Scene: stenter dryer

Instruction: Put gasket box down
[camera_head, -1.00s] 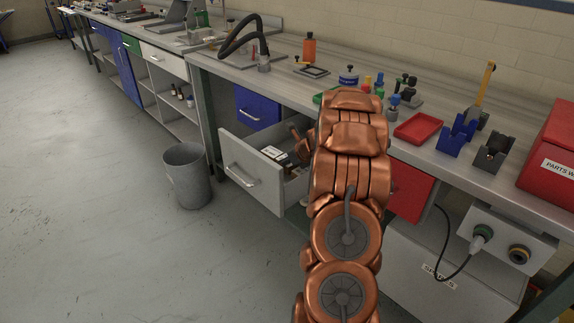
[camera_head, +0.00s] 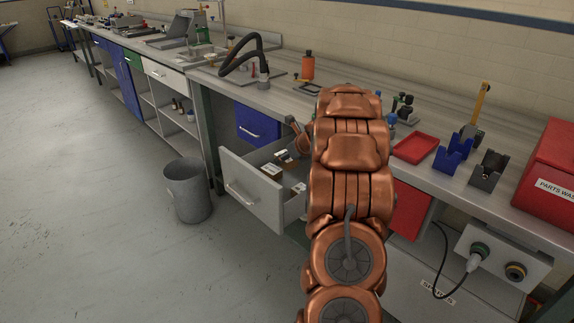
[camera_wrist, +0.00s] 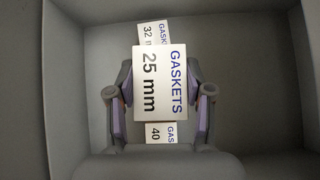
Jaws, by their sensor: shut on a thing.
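The white gasket box marked "GASKETS 25 mm" (camera_wrist: 160,85) is between the two fingers of my gripper (camera_wrist: 161,108) in the wrist view. My gripper is shut on it. The box looks larger than the boxes behind it and partly covers them. Below lies the open grey drawer (camera_head: 252,193), and its floor and walls surround the box in the wrist view. In the head view my gripper (camera_head: 299,137) is over the drawer, partly hidden by my arm. I cannot tell the exact gap between the held box and the drawer floor.
A box marked 32 mm (camera_wrist: 152,34) and one marked 40 (camera_wrist: 160,133) are in the drawer, both partly covered. Bare drawer floor shows to either side. A blue drawer (camera_head: 257,125) is beside the open one. A grey bin (camera_head: 188,190) stands on the floor.

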